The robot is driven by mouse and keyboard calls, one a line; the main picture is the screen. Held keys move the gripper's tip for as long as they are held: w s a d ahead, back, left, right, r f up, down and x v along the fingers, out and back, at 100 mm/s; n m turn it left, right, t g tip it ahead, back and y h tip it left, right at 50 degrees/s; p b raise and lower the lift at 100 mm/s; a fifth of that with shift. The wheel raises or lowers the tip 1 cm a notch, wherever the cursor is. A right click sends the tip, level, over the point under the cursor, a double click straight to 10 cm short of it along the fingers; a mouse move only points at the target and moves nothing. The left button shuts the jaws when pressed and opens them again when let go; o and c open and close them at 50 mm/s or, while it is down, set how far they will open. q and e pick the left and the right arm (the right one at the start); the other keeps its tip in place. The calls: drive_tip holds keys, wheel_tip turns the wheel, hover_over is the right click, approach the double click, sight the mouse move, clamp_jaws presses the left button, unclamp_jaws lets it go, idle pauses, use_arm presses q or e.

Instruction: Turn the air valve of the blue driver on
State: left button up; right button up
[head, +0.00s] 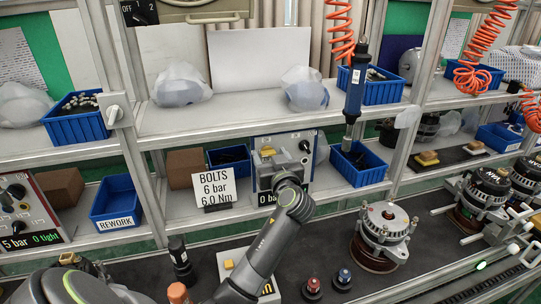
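The blue driver (354,92) hangs upright from an orange coiled hose in front of the shelves, right of centre. A blue-edged control panel (258,180) stands on the lower shelf to its left, with a partly covered readout showing "0 b". I take it to be the blue driver's air panel, by its colour. My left gripper (283,160) is right in front of this panel and covers much of its face. The valve's handle cannot be made out clearly behind it. Whether the fingers are open or touching the valve cannot be told. My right gripper is out of view.
A "BOLTS 6 bar 6.0 Nm" sign (216,187) stands left of the panel. A blue bin (362,170) is close on its right. Another panel (27,213), reading "5 bar 0 tight", is at far left. An alternator (386,228) stands on the dark bench.

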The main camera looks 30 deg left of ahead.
use_arm(q)
drive_tip(key=c, duration=0.5)
drive_tip(key=shift+a, duration=0.1)
drive_tip(key=c, duration=0.4)
drive_tip(key=shift+c, duration=0.2)
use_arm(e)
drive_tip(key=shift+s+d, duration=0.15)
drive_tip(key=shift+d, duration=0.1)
